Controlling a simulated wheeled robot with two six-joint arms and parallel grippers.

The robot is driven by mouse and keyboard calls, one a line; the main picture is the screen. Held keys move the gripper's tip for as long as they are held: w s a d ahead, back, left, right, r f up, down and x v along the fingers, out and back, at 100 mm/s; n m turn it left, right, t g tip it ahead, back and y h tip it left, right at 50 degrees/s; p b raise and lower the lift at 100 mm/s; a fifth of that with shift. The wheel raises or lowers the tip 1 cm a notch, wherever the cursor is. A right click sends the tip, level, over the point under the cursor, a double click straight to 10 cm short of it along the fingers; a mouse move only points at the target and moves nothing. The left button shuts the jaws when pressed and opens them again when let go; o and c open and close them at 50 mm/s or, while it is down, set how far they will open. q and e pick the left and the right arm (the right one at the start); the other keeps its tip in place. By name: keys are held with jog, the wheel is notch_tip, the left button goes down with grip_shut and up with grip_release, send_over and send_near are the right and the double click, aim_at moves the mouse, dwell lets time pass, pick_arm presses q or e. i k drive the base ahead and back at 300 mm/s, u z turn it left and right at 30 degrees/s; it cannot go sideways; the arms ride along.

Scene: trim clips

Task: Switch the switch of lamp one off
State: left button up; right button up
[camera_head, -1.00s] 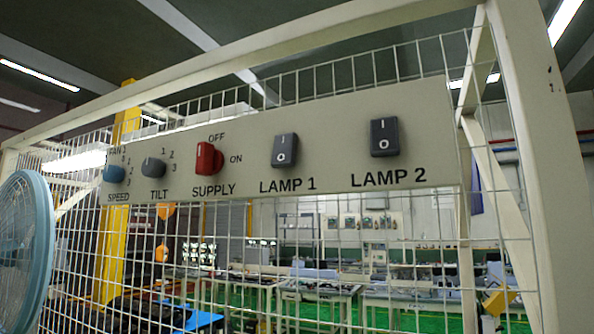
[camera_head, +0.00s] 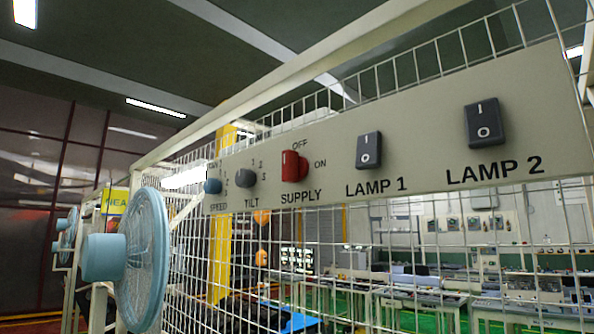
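The lamp 1 switch (camera_head: 368,150) is a dark rocker with "I" above "O", set on a beige control panel (camera_head: 430,140) above the label "LAMP 1". Which side of it is pressed in is hard to tell. The similar lamp 2 switch (camera_head: 484,122) sits to its right above "LAMP 2". Neither of my grippers shows in the head view.
The panel is fixed to a white wire-mesh fence (camera_head: 400,240) with a cream frame. A blue fan (camera_head: 140,258) stands at the left, in front of the mesh. Work benches (camera_head: 400,290) and a yellow post (camera_head: 220,245) are behind the fence.

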aim_at(369, 145)
jog(key=z, duration=0.5)
jog(key=k, duration=0.9)
jog(key=u, duration=0.7)
